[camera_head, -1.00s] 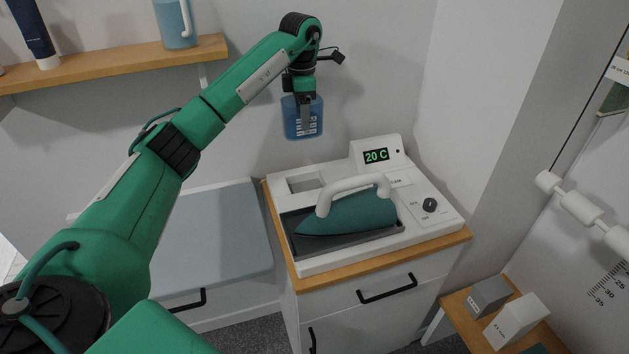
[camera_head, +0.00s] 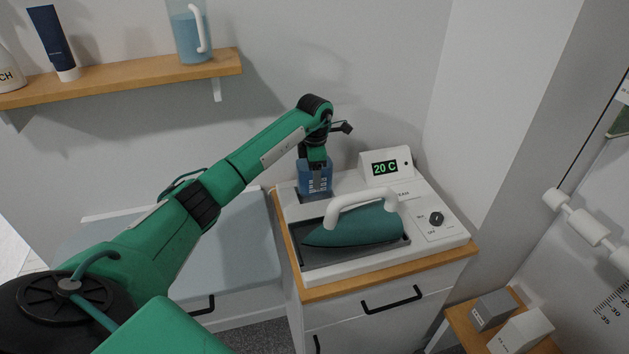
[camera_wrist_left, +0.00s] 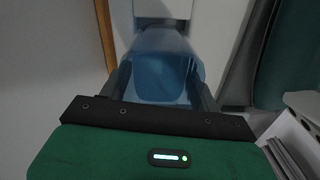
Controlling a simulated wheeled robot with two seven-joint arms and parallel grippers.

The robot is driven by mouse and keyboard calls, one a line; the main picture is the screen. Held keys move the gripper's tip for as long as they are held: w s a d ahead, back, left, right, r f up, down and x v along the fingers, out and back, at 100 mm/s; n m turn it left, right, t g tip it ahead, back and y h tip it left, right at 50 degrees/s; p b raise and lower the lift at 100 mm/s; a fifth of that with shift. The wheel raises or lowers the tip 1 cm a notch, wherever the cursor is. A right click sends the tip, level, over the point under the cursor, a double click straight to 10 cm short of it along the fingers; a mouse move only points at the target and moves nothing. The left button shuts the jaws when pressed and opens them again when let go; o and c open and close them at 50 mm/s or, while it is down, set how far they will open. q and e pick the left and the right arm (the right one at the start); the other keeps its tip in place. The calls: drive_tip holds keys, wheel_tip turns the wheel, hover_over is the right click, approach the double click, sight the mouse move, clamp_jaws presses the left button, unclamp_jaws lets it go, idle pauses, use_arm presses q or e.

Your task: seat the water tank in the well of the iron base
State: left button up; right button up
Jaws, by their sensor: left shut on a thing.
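The blue translucent water tank (camera_head: 313,180) is upright at the back left of the white iron base (camera_head: 345,268). Its lower end is at the well opening (camera_head: 308,197); I cannot tell how deep it sits. My left gripper (camera_head: 317,172) is shut on the tank from above. In the left wrist view the tank (camera_wrist_left: 165,68) lies between the two fingers of the left gripper (camera_wrist_left: 163,80). The teal iron (camera_head: 355,225) with a white handle rests in the tray of the base. My right gripper is not in view.
The display (camera_head: 385,168) reads 20 C beside the tank, and a dark knob (camera_head: 436,218) is at the right. The base stands on a wood-topped cabinet (camera_head: 380,280). A wall shelf (camera_head: 130,80) holds a jug (camera_head: 187,35) and a tube (camera_head: 52,42). Small boxes (camera_head: 493,308) stand at the lower right.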

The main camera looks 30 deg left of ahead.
use_arm(q)
wheel_tip(320, 180, down, 4)
drive_tip(key=shift+r+p, duration=0.1)
drive_tip(key=shift+p, duration=0.45)
drive_tip(key=shift+f, duration=0.2)
drive_tip(key=shift+f, duration=0.1)
drive_tip(key=shift+f, duration=0.15)
drive_tip(key=o, duration=1.2)
